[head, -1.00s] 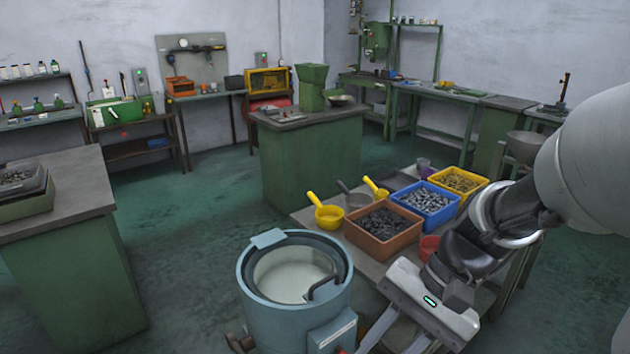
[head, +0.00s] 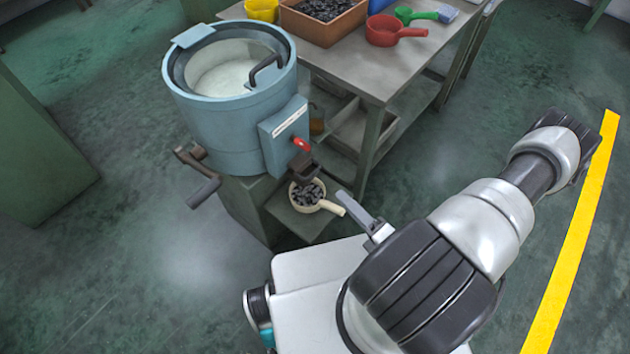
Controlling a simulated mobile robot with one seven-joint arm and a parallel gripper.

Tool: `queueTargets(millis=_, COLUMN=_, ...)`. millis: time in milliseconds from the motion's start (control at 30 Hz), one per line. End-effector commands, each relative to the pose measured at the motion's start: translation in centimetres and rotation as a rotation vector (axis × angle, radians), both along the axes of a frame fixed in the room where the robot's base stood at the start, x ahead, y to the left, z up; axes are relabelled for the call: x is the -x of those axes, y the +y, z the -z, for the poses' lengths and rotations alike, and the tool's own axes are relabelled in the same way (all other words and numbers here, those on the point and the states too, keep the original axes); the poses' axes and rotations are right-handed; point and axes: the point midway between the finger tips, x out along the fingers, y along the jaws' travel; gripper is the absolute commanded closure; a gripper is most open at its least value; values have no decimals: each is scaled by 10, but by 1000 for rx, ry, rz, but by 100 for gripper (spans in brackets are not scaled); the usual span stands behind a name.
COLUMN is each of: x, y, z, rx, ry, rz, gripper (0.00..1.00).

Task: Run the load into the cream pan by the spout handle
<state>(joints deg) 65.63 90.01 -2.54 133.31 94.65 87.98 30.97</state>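The cream pan (head: 331,207) sits on a low shelf under the dark spout (head: 303,168) of a light blue tub machine (head: 225,135). Dark grey small parts lie in the pan, and its handle points to the lower right. The red spout handle (head: 301,145) is on the machine's front box, just above the spout. My gripper (head: 358,210) is below and right of the spout. One grey finger shows, pointing up-left near the end of the pan's handle and apart from the red handle. The other finger is hidden, so its opening cannot be told.
A crank (head: 203,190) sticks out at the tub's left. Open floor lies left and right, with a yellow line (head: 575,245).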

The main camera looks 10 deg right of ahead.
Motion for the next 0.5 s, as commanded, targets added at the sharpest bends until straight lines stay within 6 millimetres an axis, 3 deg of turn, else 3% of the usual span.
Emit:
queueTargets(millis=33, x=7, y=3, z=21, rx=-59, ry=44, rz=67, gripper=72)
queueTargets(millis=167, x=17, y=6, z=45, rx=-140, ry=112, rz=168, gripper=72)
queueTargets(millis=333, x=14, y=8, z=53, rx=-163, ry=134, rz=199, gripper=72)
queueTargets(millis=500, x=-10, y=15, z=57, rx=-163, ry=131, rz=194, gripper=72)
